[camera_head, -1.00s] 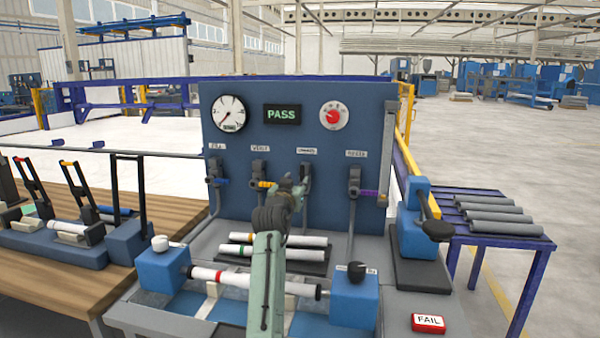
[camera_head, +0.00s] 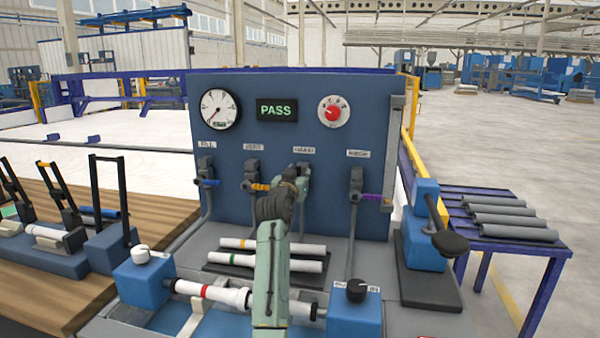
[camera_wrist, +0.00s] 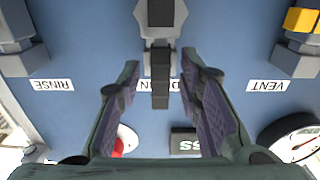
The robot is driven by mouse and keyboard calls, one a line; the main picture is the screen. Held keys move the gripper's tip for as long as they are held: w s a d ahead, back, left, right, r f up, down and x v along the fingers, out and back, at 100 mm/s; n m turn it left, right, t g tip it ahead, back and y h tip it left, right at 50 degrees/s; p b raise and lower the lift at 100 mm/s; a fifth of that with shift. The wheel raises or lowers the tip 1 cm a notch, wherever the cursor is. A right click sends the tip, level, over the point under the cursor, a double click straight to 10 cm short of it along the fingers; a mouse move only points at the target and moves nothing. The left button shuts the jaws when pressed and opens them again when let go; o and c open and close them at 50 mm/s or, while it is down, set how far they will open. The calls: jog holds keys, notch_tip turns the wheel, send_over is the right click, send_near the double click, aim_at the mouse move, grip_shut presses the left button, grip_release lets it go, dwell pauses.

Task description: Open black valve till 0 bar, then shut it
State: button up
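The black valve (camera_head: 303,172) is third from the left on the blue panel, and its handle (camera_wrist: 160,88) shows black in the wrist view. My gripper (camera_head: 297,182) is at this valve and partly hides it in the head view. In the wrist view my gripper (camera_wrist: 160,95) is open, with one finger on each side of the handle and gaps between. The pressure gauge (camera_head: 219,109) is at the panel's upper left. Its needle appears to point to the lower left, but its reading is too small to tell. The display (camera_head: 277,108) reads PASS.
Blue (camera_head: 207,182), orange (camera_head: 256,187) and purple (camera_head: 373,198) valve handles flank the black one. A red dial (camera_head: 333,112) is at upper right. A pipe (camera_head: 225,294) lies clamped in front, with white pipes (camera_head: 305,265) behind it under my arm.

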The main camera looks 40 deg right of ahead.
jog(key=shift+r, duration=0.1)
jog(key=shift+c, duration=0.4)
grip_shut()
dwell(0.5)
